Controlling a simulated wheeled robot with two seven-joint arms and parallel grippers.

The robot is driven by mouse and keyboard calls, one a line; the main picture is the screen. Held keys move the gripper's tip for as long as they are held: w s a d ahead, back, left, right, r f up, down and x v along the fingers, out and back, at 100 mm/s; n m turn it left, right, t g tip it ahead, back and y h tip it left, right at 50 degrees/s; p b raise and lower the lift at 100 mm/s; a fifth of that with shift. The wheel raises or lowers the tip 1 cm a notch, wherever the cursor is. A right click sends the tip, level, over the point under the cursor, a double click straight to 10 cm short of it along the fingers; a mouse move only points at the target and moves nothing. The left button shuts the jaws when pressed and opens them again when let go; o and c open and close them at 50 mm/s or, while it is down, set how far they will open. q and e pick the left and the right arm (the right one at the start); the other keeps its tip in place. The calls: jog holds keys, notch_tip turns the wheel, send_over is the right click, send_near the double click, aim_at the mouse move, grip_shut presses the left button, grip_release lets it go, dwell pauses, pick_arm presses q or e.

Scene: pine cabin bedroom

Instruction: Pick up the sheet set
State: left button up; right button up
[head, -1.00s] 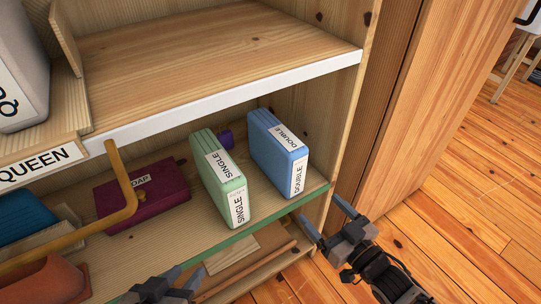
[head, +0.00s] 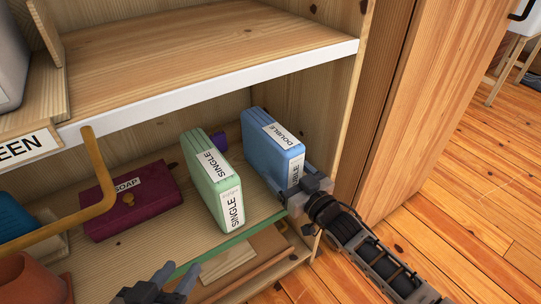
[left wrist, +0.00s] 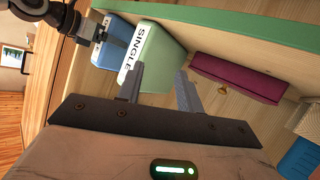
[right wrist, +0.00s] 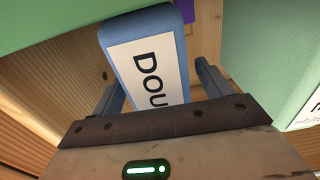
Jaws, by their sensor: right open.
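A blue sheet set labelled DOUBLE (head: 268,135) stands upright on the lower shelf. A green sheet set labelled SINGLE (head: 206,170) stands to its left, with a gap between them. My right gripper (head: 288,188) is at the front of the blue set. In the right wrist view its open fingers (right wrist: 160,80) lie on either side of the blue set's labelled front edge (right wrist: 150,50); contact cannot be told. My left gripper (head: 178,272) is open and empty, low in front of the shelf. The left wrist view shows the green set (left wrist: 150,58) beyond its fingers (left wrist: 160,70).
A maroon soap box (head: 125,205) lies left of the green set. A small purple object (head: 220,141) is behind it. A yellow bent bar (head: 95,190) crosses at the left. The white-edged upper shelf (head: 210,92) is overhead. A wooden side panel (head: 385,110) stands at the right.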

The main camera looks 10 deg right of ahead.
jog(key=shift+x, duration=1.2)
pick_arm(q)
jog(key=shift+s+d+r+h, duration=0.2)
jog(key=shift+r+h, duration=0.1)
jog(key=shift+r, duration=0.3)
pick_arm(e)
jog(key=c, duration=1.5)
jog(key=shift+r, duration=0.25)
